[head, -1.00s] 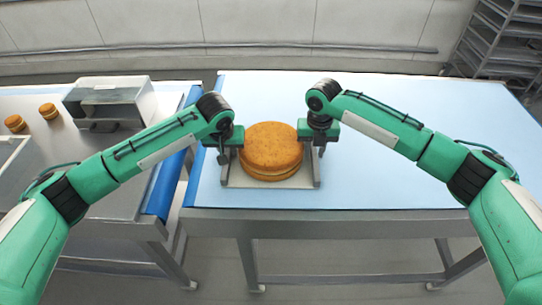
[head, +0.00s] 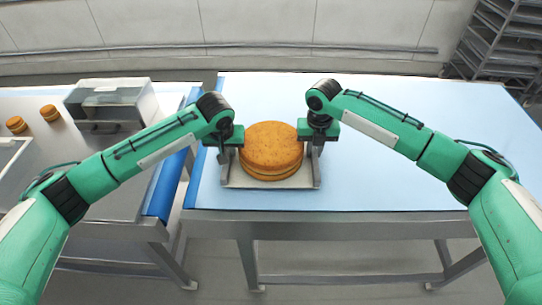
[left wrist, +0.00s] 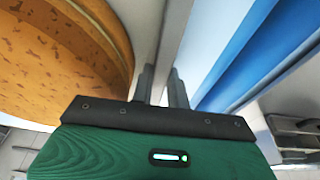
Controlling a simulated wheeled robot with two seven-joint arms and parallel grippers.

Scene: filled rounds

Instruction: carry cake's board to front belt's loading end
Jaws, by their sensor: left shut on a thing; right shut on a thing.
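The cake (head: 271,148) is a round golden-brown layered cake with a pale filling. It sits on its board (head: 270,183), a light grey board with raised side rails. My left gripper (head: 223,158) is shut on the board's left side, and my right gripper (head: 317,155) is shut on its right side. In the left wrist view the fingers (left wrist: 163,85) close on the board's edge (left wrist: 172,45), with the cake (left wrist: 65,55) beside them. The board is level over the blue surface; I cannot tell whether it touches it.
The light-blue table (head: 400,150) has clear room to the right of the board. A second table at left has a blue roller edge (head: 165,187), a grey box (head: 108,102) and small filled cakes (head: 16,124). A floor gap separates the tables. A rack (head: 500,45) stands at the back right.

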